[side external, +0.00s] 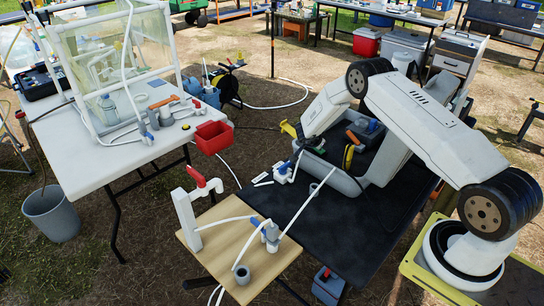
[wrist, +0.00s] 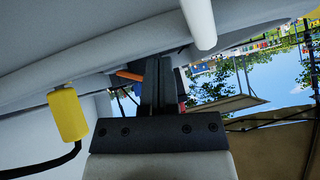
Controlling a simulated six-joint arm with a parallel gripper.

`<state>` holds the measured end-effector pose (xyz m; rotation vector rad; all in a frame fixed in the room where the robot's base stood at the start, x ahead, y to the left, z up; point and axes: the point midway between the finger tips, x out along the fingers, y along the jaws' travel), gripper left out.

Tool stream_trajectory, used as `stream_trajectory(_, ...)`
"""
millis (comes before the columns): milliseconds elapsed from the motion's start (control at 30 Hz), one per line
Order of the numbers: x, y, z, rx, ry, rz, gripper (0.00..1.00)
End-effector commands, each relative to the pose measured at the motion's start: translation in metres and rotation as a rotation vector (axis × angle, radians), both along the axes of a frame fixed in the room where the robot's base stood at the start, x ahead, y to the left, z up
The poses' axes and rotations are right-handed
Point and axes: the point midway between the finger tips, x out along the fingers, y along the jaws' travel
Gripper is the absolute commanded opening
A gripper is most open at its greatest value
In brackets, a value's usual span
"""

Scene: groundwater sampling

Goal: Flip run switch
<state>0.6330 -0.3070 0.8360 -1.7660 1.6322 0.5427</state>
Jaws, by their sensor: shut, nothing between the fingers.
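My gripper (wrist: 158,85) shows in the wrist view with its two dark fingers together and nothing visible between them. It is close to a large pale grey surface, with an orange bar (wrist: 130,74) just left of the fingertips. A yellow plug-like block (wrist: 68,115) with a black cable is further left. In the side view, a grey open case (side external: 345,182) with a dark interior stands on the black table, beneath my arm. An orange part (side external: 356,138) and a yellow part (side external: 348,157) show in it. My fingertips are hidden there. I cannot make out the run switch.
A white hose crosses toward the case. A white table (side external: 95,165) with a clear-walled frame and a red bin (side external: 213,137) stand left. The black table's front (side external: 340,235) is mostly clear.

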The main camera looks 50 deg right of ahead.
Motion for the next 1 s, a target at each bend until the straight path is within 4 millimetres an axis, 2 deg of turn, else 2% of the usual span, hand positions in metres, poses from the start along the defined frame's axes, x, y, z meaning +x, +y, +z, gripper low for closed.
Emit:
stream_trajectory(200,-0.005,0.000,0.025,0.000,-0.002,-0.001,0.00)
stream_trajectory(700,-0.014,0.053,0.074,0.000,-0.001,0.001,0.00)
stream_trajectory(1000,-0.018,0.069,0.089,0.000,0.000,0.000,0.00)
